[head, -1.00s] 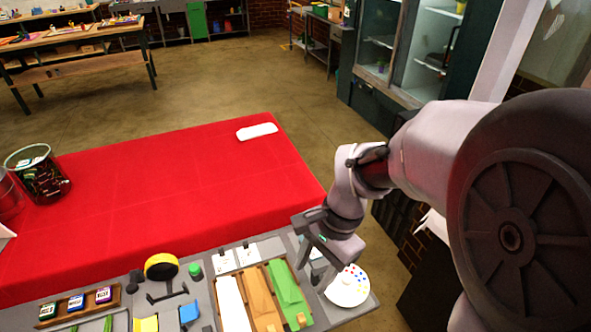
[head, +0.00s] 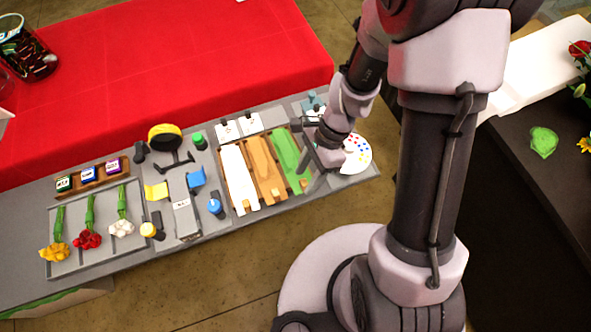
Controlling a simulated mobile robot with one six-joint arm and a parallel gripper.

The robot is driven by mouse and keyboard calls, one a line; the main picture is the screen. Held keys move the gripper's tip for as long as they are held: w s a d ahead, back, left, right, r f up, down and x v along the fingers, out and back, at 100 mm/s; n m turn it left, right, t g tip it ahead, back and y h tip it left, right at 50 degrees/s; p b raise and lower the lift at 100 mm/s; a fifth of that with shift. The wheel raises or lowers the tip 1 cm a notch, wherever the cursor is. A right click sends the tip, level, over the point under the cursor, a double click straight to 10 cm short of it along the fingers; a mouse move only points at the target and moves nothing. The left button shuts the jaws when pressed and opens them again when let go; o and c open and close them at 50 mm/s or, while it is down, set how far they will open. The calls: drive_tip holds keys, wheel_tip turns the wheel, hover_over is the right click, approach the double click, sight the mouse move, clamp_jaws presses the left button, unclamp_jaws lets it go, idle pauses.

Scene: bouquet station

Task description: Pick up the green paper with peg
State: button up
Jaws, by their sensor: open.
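A small wooden peg (head: 303,185) shows at the green paper's near end. My gripper (head: 308,172) is open and empty, just right of the green paper and close to its near half. I cannot tell whether a finger touches it. My wrist hides part of the bench right of the tray.
A round palette (head: 357,154) with coloured dots lies right of my gripper. The red cloth (head: 190,60) behind is mostly clear.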

drive_tip(key=shift+a+f, duration=0.2)
drive_tip(key=shift+f, duration=0.3)
drive_tip(key=shift+s+r, duration=0.1)
clamp_jaws()
idle(0.9)
